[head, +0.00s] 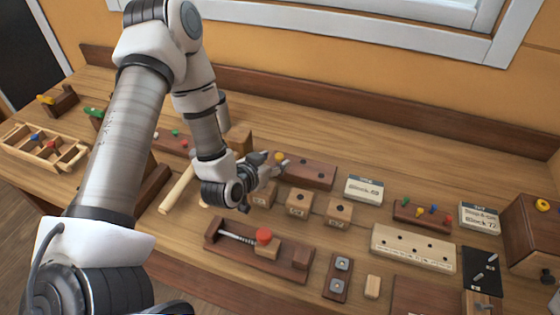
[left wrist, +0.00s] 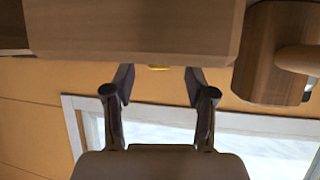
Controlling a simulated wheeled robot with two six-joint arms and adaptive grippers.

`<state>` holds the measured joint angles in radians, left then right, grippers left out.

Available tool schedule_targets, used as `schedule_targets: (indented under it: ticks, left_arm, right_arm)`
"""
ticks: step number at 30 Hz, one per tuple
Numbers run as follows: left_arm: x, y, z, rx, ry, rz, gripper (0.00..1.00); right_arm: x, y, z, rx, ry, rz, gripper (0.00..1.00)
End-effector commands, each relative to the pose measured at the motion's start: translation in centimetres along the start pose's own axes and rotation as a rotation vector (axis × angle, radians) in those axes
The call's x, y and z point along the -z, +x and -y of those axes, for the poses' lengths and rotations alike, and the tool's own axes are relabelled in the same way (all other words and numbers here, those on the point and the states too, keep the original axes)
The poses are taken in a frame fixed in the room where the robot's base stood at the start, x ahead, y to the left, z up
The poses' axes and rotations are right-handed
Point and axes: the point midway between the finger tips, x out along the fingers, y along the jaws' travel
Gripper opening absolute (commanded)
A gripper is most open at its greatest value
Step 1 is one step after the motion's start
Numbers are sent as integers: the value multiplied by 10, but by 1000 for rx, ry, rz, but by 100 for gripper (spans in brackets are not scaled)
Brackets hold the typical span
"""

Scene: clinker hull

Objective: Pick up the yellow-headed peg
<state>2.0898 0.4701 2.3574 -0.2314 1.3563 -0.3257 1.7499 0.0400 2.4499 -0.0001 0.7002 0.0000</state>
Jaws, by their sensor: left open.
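A yellow-headed peg (head: 279,156) shows by its head at the left end of a long dark wooden block (head: 310,175) near the back of the bench. My left gripper (head: 274,162) is open, its fingertips close to that head; I cannot tell whether they touch it. In the left wrist view the open fingers (left wrist: 160,85) stand apart, and a small yellow patch (left wrist: 158,68) shows between their tips, below the edge of a wooden block (left wrist: 130,30). The peg's shaft is hidden. My right gripper is not in view.
Several small wooden blocks (head: 299,203) stand just in front of the gripper. A red-knobbed fixture (head: 264,236) lies nearer. A label card (head: 364,190) stands to the right. A wooden box (head: 530,235) with a yellow knob stands at far right. A divided tray (head: 68,157) lies at left.

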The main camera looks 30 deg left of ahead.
Motion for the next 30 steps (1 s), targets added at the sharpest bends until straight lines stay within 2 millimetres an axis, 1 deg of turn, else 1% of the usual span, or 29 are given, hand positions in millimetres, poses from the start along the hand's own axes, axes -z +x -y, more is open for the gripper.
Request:
schedule_targets:
  ticks: [1,4,6,11,12,14,15,16,26,30]
  left_arm:
    - [6,8,-1,-2,6,0,56]
    - [3,23,0,-1,3,0,56]
    - [2,27,0,-1,1,1,56]
    - [1,27,0,-1,0,1,56]
    - [1,27,0,-1,0,1,45]
    - [1,27,0,-1,0,1,30]
    - [1,27,0,-1,0,1,20]
    - [1,27,0,-1,0,1,13]
    - [2,27,0,-1,0,0,12]
    - [6,26,0,0,-1,-2,12]
  right_arm:
    - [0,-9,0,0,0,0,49]
    - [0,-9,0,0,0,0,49]
    - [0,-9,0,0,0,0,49]
    - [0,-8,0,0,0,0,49]
    - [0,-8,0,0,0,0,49]
    - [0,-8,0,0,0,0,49]
    - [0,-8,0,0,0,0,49]
    - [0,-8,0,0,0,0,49]
    - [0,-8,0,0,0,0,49]
    - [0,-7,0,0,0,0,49]
